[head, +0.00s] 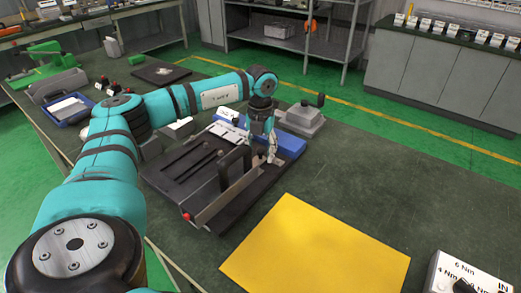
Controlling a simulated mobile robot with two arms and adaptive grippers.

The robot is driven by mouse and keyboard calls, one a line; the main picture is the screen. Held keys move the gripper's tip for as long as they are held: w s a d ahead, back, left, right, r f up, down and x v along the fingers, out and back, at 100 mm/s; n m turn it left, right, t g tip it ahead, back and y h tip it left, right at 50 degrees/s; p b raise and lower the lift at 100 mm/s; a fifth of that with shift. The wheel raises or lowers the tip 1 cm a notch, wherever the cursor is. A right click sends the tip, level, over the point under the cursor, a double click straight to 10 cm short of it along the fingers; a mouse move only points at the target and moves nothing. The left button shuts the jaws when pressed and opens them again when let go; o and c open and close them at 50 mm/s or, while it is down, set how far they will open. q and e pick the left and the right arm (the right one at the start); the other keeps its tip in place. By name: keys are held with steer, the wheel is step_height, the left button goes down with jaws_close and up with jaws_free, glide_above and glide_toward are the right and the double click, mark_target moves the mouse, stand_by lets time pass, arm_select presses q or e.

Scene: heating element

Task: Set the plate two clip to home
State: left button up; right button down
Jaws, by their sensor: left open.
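A dark fixture (172,173) lies on the green-topped bench, with dark slots and a long metal-edged bar (228,200) along its near right side. A dark upright, handle-like part (235,168) rises from it. I cannot tell which part is the plate two clip, as the parts are small and partly behind my gripper. My left gripper (262,158) points down over the far right end of the fixture, right of the upright part. Its fingers are apart, with nothing visible between them. Contact with the fixture is unclear. My right gripper is not in view.
A blue tray (291,143) sits behind the fixture, and a grey block with a knob (301,119) stands beyond it. A yellow sheet (315,250) lies in front. A torque box (468,275) is at the lower right.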

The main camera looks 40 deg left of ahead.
arm_select(q)
steer(key=shift+f, duration=0.1)
jaws_close()
stand_by(0.3)
